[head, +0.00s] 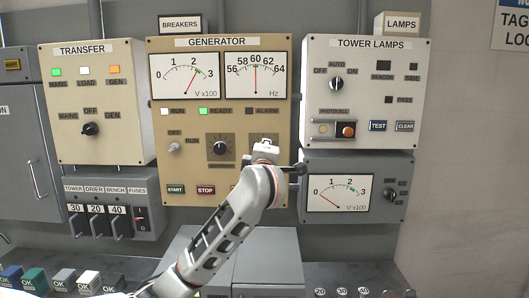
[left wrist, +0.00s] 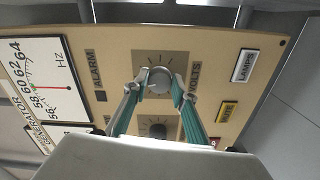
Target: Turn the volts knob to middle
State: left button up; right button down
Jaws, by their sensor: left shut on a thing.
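The volts knob (left wrist: 159,80) is a round grey knob on a dark square plate, with the label VOLTS beside it in the left wrist view. My left gripper (left wrist: 160,84) is shut on this knob, with one fingertip on each side of it. The knob's pointer direction cannot be made out. In the head view my left gripper (head: 265,150) is at the lower right of the generator panel (head: 281,80) and hides the knob. The V x100 meter (head: 186,77) on that panel reads a little above 2. My right gripper is not in view.
A second black knob (head: 219,148) sits just left of my gripper; it also shows between my fingers in the left wrist view (left wrist: 157,130). START (head: 176,189) and STOP (head: 206,190) buttons are below. The tower lamps panel (head: 360,55) and a lower meter box (head: 395,165) stand close on the right.

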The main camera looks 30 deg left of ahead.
pick_arm(q)
jog(key=shift+m, duration=1.5)
jog(key=o, duration=1.1)
jog(key=v, duration=1.2)
jog(key=shift+s, duration=0.1)
